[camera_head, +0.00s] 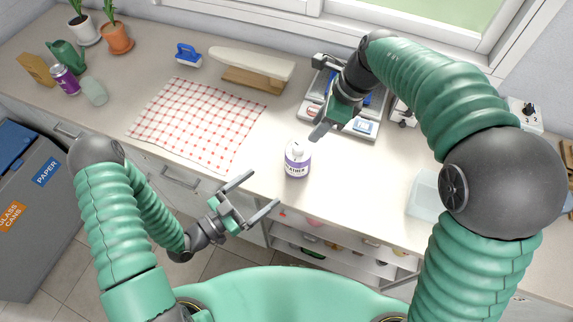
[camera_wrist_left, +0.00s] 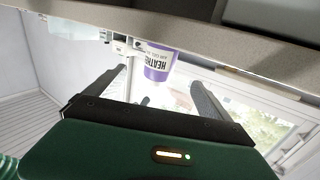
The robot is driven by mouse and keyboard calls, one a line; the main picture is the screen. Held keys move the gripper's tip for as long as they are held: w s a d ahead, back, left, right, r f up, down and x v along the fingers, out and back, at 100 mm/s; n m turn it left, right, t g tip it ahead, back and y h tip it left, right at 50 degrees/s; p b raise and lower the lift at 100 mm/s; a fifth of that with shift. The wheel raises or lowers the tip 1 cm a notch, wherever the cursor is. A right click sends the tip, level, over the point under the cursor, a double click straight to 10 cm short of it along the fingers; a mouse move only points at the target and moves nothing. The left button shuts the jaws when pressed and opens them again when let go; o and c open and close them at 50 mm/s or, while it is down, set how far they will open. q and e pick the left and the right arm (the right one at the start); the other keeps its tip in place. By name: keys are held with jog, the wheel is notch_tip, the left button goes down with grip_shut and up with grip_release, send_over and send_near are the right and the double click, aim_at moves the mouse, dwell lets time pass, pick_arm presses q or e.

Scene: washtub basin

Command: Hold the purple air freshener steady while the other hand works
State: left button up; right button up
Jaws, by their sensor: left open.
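The purple air freshener (camera_head: 297,162), a white-topped tub with a purple label band, stands upright near the counter's front edge. My right gripper (camera_head: 328,130) is above the counter, behind and to the right of the air freshener. One finger shows clearly; its jaw opening is hidden.
A red-checked cloth (camera_head: 195,122) lies left of the air freshener. Behind are a small ironing board (camera_head: 250,65), a blue brush (camera_head: 187,54) and a grey tray (camera_head: 375,130) under my right arm. A clear container (camera_head: 424,195) stands right. Open shelves (camera_head: 340,262) are below.

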aim_at(288, 167)
pick_arm(q)
jog(key=x, duration=1.4)
jog(key=shift+w, duration=0.15)
jog(key=shift+w+d, duration=0.25)
jog(key=shift+d, duration=0.15)
jog(key=shift+a, duration=0.2)
jog(key=c, duration=1.7)
